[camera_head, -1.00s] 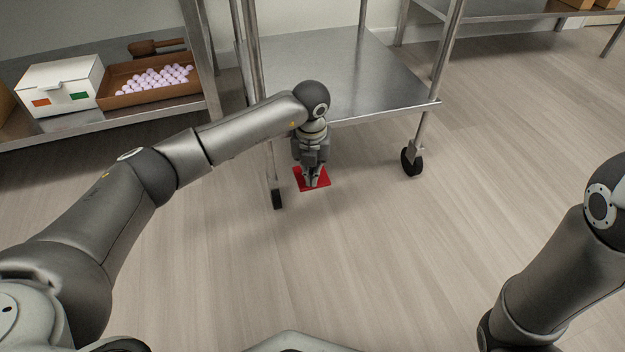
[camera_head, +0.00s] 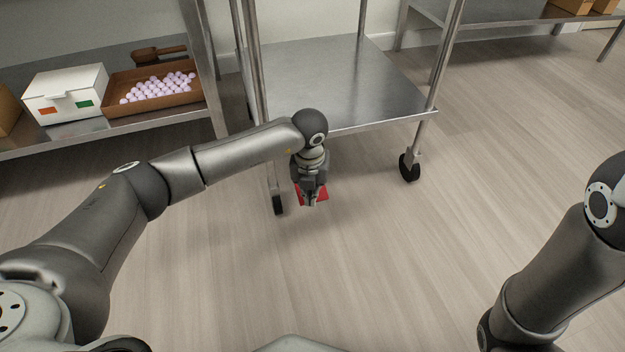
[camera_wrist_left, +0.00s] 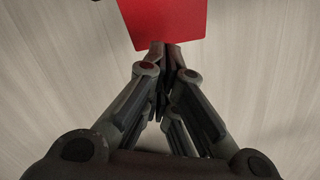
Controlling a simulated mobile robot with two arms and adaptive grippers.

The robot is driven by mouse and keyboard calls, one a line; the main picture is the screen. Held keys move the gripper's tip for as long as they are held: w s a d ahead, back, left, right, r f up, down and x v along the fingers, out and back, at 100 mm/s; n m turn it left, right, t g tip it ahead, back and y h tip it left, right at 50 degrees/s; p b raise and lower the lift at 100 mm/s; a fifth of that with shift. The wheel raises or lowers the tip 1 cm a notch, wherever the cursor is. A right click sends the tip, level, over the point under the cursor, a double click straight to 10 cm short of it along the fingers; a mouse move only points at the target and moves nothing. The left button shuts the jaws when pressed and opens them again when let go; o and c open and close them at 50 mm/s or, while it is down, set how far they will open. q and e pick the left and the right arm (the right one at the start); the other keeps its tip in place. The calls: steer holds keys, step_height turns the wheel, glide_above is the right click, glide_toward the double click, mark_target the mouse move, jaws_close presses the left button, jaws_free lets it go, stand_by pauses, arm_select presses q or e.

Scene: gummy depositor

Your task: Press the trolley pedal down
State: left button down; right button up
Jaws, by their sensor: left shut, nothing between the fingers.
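The red pedal (camera_head: 322,194) is a flat plate low at the front of the steel trolley (camera_head: 350,85), between its front legs. My left gripper (camera_head: 311,204) points down over the pedal and hides much of it in the head view. In the left wrist view the pedal (camera_wrist_left: 165,20) lies just beyond the closed fingertips (camera_wrist_left: 164,46), which overlap its near edge. I cannot tell whether the fingertips touch it. The left gripper is shut with nothing in it. My right arm shows at the right edge, but its gripper is out of view.
The trolley's front casters (camera_head: 409,167) stand on either side of the pedal. A shelf at the left holds a white box (camera_head: 65,95) and a brown tray (camera_head: 193,97) of pale balls. The floor in front of the trolley is clear.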

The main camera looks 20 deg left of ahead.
arm_select(q)
step_height(320, 180, up, 12)
steer(key=s, duration=0.1)
steer(key=shift+f, duration=0.15)
stand_by(0.5)
steer(key=shift+s+d, duration=0.1)
